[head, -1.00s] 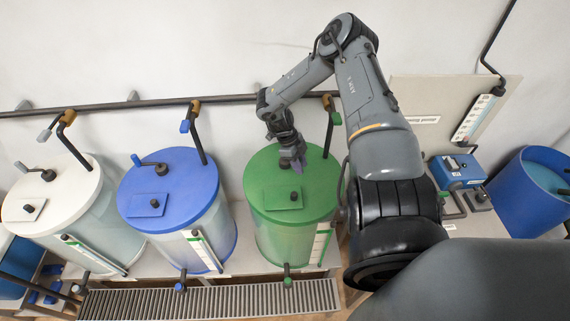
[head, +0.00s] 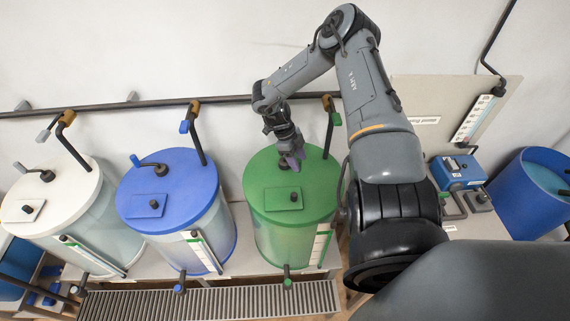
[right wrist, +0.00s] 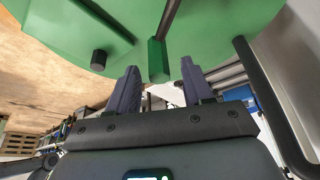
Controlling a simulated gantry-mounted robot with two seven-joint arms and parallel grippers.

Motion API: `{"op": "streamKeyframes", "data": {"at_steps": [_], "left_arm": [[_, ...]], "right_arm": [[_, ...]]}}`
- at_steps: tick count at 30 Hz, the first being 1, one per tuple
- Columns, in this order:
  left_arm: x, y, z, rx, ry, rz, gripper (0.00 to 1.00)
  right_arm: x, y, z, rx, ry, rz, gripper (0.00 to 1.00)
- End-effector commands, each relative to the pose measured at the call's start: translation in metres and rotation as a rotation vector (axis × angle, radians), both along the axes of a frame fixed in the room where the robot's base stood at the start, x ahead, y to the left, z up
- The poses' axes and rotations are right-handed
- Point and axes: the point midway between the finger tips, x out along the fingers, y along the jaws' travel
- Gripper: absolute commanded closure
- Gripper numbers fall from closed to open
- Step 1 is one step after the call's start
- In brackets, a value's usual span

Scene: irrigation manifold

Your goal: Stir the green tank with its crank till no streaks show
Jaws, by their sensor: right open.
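The green tank (head: 262,238) stands right of the blue one, with a green lid (head: 262,205). Its wall is clear and the contents look pale green; streaks are too small to tell. My right gripper (head: 291,160) is over the back part of the lid, pointing down, and hides most of the crank in the head view. In the right wrist view the crank's green handle (right wrist: 158,62) lines up with the gap between my open fingers (right wrist: 157,78), with clearance on both sides. A dark crank arm (right wrist: 172,18) runs beyond it. My left gripper is out of view.
The blue tank (head: 160,190) and white tank (head: 60,200) stand to the left, each with its own crank. A dark pipe (head: 330,130) rises behind the green lid at right. A black knob (head: 294,196) sits on the lid's hatch. A floor grate (head: 210,300) lies in front.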

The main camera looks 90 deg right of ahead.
Motion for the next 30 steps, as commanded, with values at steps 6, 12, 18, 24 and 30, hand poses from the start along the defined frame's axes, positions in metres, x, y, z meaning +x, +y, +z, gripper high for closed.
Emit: {"op": "streamKeyframes", "data": {"at_steps": [6,12,18,24,30], "left_arm": [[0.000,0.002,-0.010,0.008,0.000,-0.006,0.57],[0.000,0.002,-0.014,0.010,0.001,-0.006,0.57],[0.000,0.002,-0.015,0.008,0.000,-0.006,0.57],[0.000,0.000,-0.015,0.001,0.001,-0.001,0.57],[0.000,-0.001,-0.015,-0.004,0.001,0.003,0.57]], "right_arm": [[0.015,-0.006,0.035,-0.004,-0.001,0.002,0.49],[0.024,-0.009,0.060,-0.002,0.001,0.000,0.49],[0.028,-0.010,0.072,0.000,0.001,0.000,0.49],[0.028,-0.010,0.074,0.000,0.001,0.000,0.49],[0.028,-0.010,0.074,0.000,0.001,0.000,0.49]]}}
